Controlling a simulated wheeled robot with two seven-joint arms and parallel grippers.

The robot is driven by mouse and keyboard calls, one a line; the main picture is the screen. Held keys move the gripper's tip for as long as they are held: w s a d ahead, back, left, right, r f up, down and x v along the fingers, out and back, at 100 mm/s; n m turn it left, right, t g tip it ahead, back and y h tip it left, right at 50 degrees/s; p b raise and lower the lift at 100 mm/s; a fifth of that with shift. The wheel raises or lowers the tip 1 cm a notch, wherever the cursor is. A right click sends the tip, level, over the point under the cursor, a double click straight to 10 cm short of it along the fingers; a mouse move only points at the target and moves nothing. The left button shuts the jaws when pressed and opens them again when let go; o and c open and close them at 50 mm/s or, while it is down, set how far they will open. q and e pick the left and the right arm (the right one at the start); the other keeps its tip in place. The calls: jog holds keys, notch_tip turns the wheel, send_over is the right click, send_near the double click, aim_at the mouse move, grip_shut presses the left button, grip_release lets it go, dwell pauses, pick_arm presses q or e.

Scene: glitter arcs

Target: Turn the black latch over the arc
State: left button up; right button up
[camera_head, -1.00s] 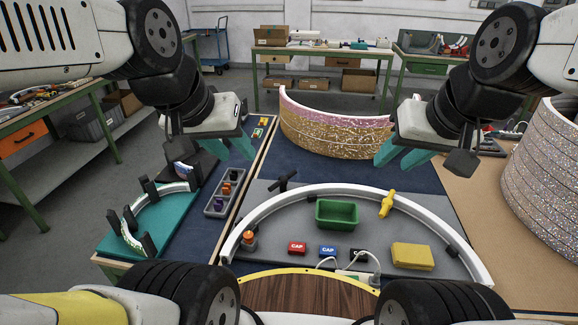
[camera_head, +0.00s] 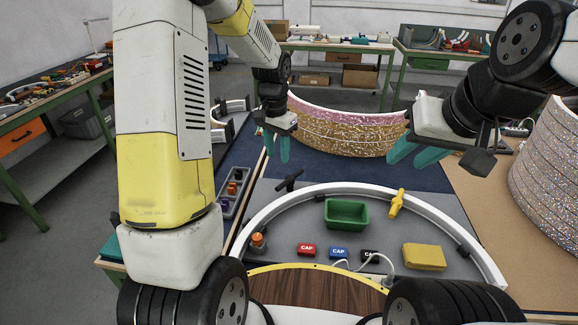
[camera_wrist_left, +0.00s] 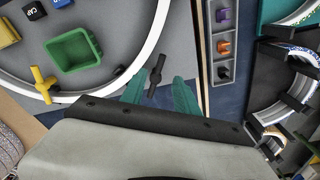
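The black latch (camera_head: 289,181) stands at the outer left side of the white arc (camera_head: 276,207), on the grey board. In the left wrist view the latch (camera_wrist_left: 156,72) lies between the two teal fingers, with its bar roughly along the fingers, beside the arc (camera_wrist_left: 150,50) and not across it. My left gripper (camera_head: 278,150) is open and empty, above and behind the latch, fingers pointing down. A yellow latch (camera_head: 397,203) lies across the arc at the right. My right gripper (camera_head: 412,152) is open and empty, above the blue mat right of centre.
A green bin (camera_head: 346,213), red cap (camera_head: 306,249), blue cap (camera_head: 339,252) and yellow block (camera_head: 424,257) sit inside the arc. A grey tray (camera_head: 233,192) stands left. A glittery curved panel (camera_head: 340,130) stands behind.

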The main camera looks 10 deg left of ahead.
pick_arm(q)
send_near(290, 184)
jog(key=shift+s+a+r+m+g, duration=0.2)
jog(key=shift+s+a, duration=0.15)
jog(key=shift+a, duration=0.25)
jog(key=shift+s+a+r+m+g, duration=0.2)
jog(key=shift+s+a, duration=0.15)
jog(key=shift+a, duration=0.25)
notch_tip(290, 184, down, 8)
jog(key=shift+r, duration=0.1)
grip_shut()
